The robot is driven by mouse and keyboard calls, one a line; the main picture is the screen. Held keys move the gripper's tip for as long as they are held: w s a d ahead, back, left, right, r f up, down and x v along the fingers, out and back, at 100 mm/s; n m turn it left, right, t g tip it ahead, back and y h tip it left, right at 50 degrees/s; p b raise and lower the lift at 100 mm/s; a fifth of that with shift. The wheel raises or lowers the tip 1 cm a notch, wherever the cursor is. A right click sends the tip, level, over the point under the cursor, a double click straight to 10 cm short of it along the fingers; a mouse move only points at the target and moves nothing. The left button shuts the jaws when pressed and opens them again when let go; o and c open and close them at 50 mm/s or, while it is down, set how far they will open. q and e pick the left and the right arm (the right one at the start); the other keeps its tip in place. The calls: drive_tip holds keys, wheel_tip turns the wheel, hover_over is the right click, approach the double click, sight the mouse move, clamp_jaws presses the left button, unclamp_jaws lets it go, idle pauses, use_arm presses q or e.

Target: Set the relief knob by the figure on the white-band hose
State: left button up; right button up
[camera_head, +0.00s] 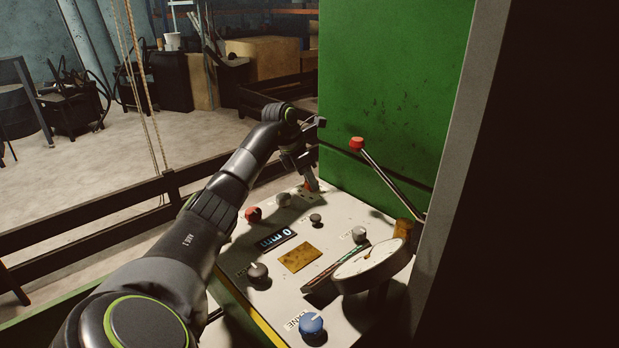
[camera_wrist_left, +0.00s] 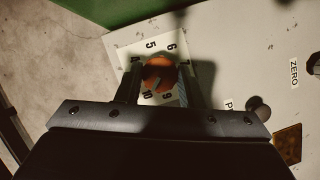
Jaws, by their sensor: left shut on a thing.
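The relief knob is an orange-red knob (camera_wrist_left: 158,73) on a white number plate (camera_wrist_left: 125,39) at the far end of the panel. In the head view only a bit of the red knob (camera_head: 311,187) shows under my gripper. My left gripper (camera_head: 308,181) reaches down over it and is shut on it, one finger on each side in the left wrist view. The figures 4, 5, 6, 7, 9 and 10 show around the knob; the gripper hides others. I cannot tell exactly which figure the knob points to. No white-band hose is in view. My right gripper is not in view.
The light panel (camera_head: 335,228) also bears a red button (camera_head: 253,214), a display (camera_head: 277,239), a blue knob (camera_head: 312,324), several grey knobs and a round gauge (camera_head: 366,265). A red-tipped lever (camera_head: 382,171) stands beside the green machine body (camera_head: 395,90). A dark rail (camera_head: 120,207) runs left.

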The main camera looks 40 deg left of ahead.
use_arm(q)
drive_tip(key=shift+n, duration=0.3)
drive_tip(key=n+y+p, duration=0.1)
drive_tip(key=n, duration=0.2)
drive_tip(key=shift+d+r+t+p, duration=0.1)
drive_tip(key=shift+t+p, duration=0.2)
drive_tip(key=shift+p, duration=0.05)
drive_tip(key=shift+d+n+y+p, duration=0.15)
drive_tip(key=shift+n+y, duration=0.4)
drive_tip(key=shift+n, duration=0.7)
drive_tip(key=shift+a+n+y+p, duration=0.1)
drive_tip(key=shift+n+y+p, duration=0.3)
drive_tip(key=shift+n, duration=0.85)
drive_tip(key=shift+y, duration=0.25)
drive_tip(key=o, duration=1)
drive_tip(key=shift+c, duration=0.2)
drive_tip(key=v, duration=1.7)
drive_tip(key=shift+r, duration=0.25)
